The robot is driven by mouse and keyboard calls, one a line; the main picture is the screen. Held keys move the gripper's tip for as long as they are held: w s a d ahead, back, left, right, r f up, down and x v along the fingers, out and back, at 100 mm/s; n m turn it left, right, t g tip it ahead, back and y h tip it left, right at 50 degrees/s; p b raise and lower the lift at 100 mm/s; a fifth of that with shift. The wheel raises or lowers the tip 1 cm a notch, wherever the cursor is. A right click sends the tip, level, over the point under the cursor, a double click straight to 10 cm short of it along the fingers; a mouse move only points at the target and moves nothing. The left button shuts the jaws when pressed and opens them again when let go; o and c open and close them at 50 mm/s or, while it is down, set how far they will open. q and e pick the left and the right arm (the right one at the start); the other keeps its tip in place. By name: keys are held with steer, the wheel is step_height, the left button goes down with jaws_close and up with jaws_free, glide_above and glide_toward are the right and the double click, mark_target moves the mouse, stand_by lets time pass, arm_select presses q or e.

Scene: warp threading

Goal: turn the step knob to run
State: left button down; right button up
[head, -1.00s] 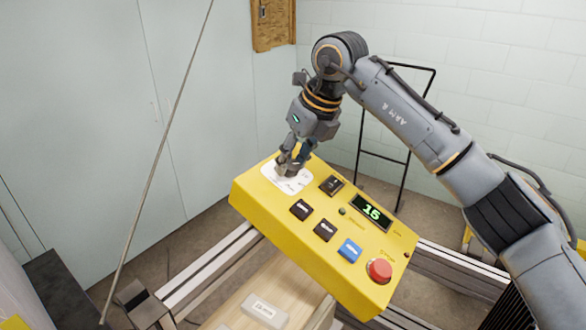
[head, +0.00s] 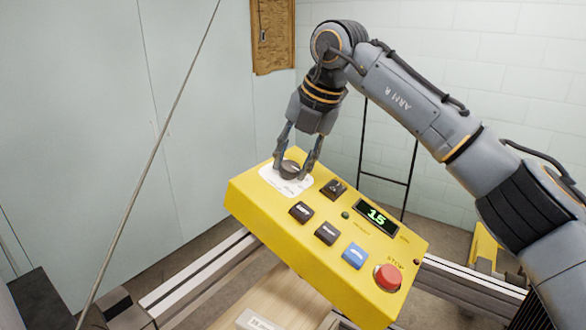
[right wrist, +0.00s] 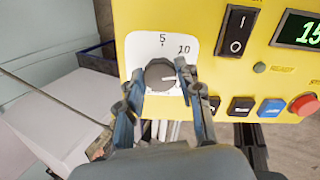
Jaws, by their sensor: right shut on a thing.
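The step knob is a dark grey round knob (head: 290,168) on a white dial plate (head: 272,179) at the far left corner of the yellow control box (head: 245,207). In the right wrist view the knob (right wrist: 160,73) has a pale mark that seems to point right, and the dial reads 5 and 10; I cannot make out the word run. My right gripper (head: 297,167) is shut on the knob, one finger on each side. Its fingers also show in the right wrist view (right wrist: 158,86), partly covering the dial's lower part. My left gripper is not in view.
The box carries a black rocker switch (head: 334,188), a green display (head: 377,216) reading 15, two black buttons, a blue button (head: 355,255) and a red stop button (head: 388,277). A thin slanted rod (head: 150,165) stands left of it. Metal rails lie below.

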steer(key=m+b, duration=0.3)
steer(key=m, duration=0.3)
steer(key=shift+m, duration=0.3)
steer(key=m+b, duration=0.1)
steer(key=m, duration=0.3)
steer(key=shift+b, duration=0.35)
steer(key=shift+m, duration=0.3)
steer(key=o, duration=1.1)
steer(key=shift+o, duration=0.2)
steer(key=shift+d+r, duration=0.1)
steer(key=v, duration=1.1)
steer(key=shift+r, duration=0.4)
